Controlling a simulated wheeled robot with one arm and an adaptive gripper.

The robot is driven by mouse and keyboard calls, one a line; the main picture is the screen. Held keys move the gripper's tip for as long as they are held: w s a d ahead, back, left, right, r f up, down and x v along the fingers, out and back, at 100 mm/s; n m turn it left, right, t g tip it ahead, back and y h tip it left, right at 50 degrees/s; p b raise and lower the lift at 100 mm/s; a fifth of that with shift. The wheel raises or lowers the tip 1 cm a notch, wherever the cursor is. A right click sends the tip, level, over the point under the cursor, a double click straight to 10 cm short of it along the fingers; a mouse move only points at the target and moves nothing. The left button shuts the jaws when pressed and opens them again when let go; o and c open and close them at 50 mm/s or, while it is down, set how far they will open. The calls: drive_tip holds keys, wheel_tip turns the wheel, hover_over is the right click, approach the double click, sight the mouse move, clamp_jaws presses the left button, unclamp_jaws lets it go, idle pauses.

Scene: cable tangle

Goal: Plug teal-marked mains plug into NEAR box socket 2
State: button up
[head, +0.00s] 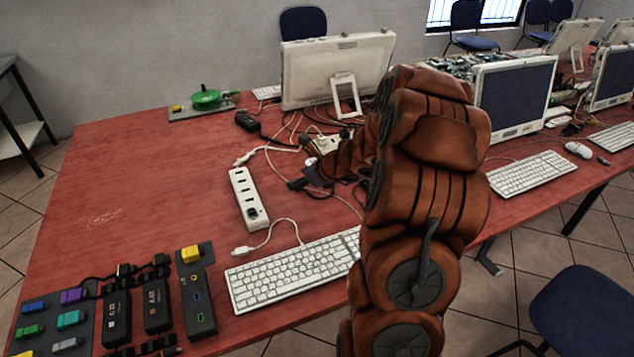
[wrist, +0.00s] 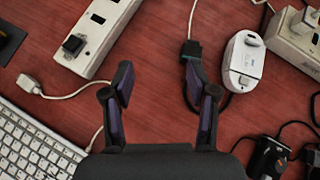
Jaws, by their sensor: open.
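A dark plug with teal edging (wrist: 191,53) on a white cable lies on the red table in the wrist view, just ahead of my right finger. My gripper (wrist: 160,84) is open and empty above the table, also seen in the head view (head: 310,186). A long white socket box (wrist: 112,22) lies at the wrist view's upper left, and left of my gripper in the head view (head: 240,182). A black plug (wrist: 72,45) sits in its near end; other openings look free. Socket numbers cannot be read. My arm hides part of the table in the head view.
A white oval device (wrist: 243,62) and another white socket box (wrist: 292,38) with plugs lie to the right. Black cables and a dark adapter (wrist: 268,158) lie below them. A white keyboard (head: 290,271) is in front.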

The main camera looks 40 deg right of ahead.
sight(303, 191)
drive_tip(key=d+f+m, duration=0.1)
drive_tip(key=d, duration=0.2)
drive_tip(key=d+f+m+h, duration=0.1)
drive_tip(key=d, duration=0.1)
drive_tip(key=shift+s+f+m, duration=0.3)
drive_tip(key=shift+s+f, duration=0.05)
drive_tip(key=shift+s, duration=0.05)
drive_tip(key=shift+w+f, duration=0.1)
drive_tip(key=shift+f, duration=0.05)
drive_tip(key=shift+b+x, duration=1.45)
drive_tip(key=shift+x, duration=2.85)
drive_tip(key=shift+c, duration=0.2)
drive_tip(key=shift+d, duration=0.1)
clamp_jaws()
wheel_tip(303, 191, up, 7)
drive_tip(key=p, duration=0.7)
drive_tip(key=c, duration=0.5)
unclamp_jaws()
clamp_jaws()
